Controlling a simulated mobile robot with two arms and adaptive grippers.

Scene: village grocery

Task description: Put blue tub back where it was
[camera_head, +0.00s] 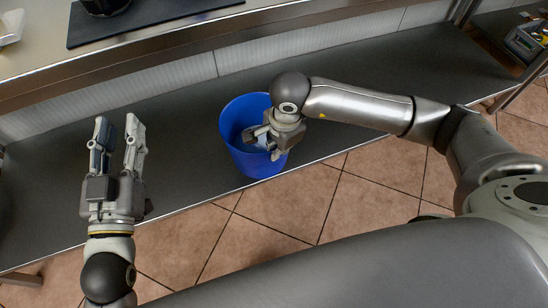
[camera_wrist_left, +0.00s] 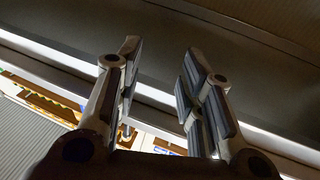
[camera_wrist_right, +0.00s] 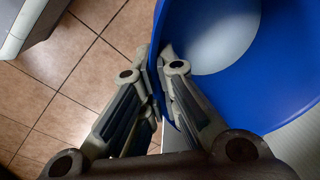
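The blue tub (camera_head: 236,140) is at the front edge of the grey lower shelf (camera_head: 190,165), upright or nearly so. Its base overlaps the shelf edge in the head view, and I cannot tell whether it rests there or hangs just above. My right gripper (camera_head: 268,136) reaches over the tub's near-right rim. In the right wrist view, the fingertips (camera_wrist_right: 164,62) pinch the wall of the tub (camera_wrist_right: 285,85), one finger inside and one outside. The tub's inside looks empty. My left gripper (camera_head: 116,132) is open and empty, left of the tub. Its fingers also stand apart in the left wrist view (camera_wrist_left: 160,65).
An upper counter (camera_head: 40,60) with a dark mat (camera_head: 150,22) and a black object (camera_head: 104,5) runs above the shelf. The shelf is bare on both sides of the tub. Tiled floor (camera_head: 345,205) lies in front. A device (camera_head: 524,42) stands far right.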

